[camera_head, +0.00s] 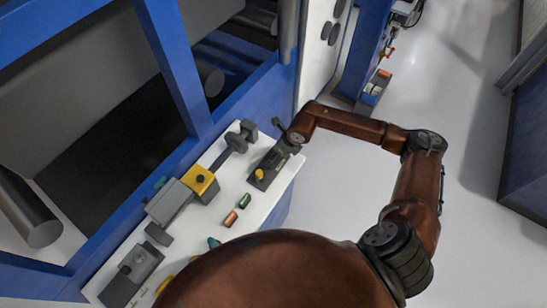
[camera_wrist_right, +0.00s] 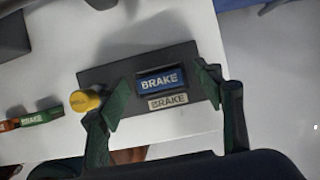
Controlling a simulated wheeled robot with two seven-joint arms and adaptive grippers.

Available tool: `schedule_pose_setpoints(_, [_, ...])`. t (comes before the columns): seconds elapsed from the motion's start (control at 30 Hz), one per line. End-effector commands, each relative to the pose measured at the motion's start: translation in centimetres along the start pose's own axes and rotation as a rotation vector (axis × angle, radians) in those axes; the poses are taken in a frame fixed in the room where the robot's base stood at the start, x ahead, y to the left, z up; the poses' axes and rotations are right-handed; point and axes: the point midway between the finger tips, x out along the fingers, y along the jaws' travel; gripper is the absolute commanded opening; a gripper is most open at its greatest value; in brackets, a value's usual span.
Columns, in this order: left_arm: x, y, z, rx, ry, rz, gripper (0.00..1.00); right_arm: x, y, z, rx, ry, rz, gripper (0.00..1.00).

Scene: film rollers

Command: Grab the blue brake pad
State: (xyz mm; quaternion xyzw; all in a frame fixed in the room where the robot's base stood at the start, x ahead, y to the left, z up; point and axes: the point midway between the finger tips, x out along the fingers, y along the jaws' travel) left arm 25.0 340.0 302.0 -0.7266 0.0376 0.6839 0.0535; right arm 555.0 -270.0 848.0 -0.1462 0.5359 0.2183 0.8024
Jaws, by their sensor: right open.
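The blue brake pad (camera_wrist_right: 159,80) with white "BRAKE" lettering sits on a dark grey plate (camera_wrist_right: 205,62) in the right wrist view. A pale label (camera_wrist_right: 168,101), also reading "BRAKE", is just below it. My right gripper (camera_wrist_right: 163,90) is open, with one green finger to each side of the pad and gaps between fingers and pad. In the head view my right gripper (camera_head: 284,134) is over the far end of the white console, above the grey plate (camera_head: 267,178); the blue pad cannot be made out there. My left gripper is not in view.
A yellow knob (camera_wrist_right: 85,101) stands close beside the left finger. A grey lever unit with a yellow block (camera_head: 200,180) and a blue frame (camera_head: 175,70) border the left. Floor at right is open.

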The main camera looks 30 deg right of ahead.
Motion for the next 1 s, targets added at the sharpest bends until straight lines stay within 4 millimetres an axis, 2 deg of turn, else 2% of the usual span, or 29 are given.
schedule_pose_setpoints(0.07, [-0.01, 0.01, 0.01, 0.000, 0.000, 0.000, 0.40, -0.04, 0.01, 0.01, 0.000, 0.000, 0.000, 0.60])
schedule_pose_setpoints(0.77, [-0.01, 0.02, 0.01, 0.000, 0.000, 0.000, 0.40, -0.06, 0.03, 0.01, 0.000, 0.000, 0.001, 0.12])
schedule_pose_setpoints(1.0, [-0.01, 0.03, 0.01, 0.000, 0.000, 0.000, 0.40, -0.14, 0.02, 0.08, 0.000, -0.001, 0.001, 0.12])
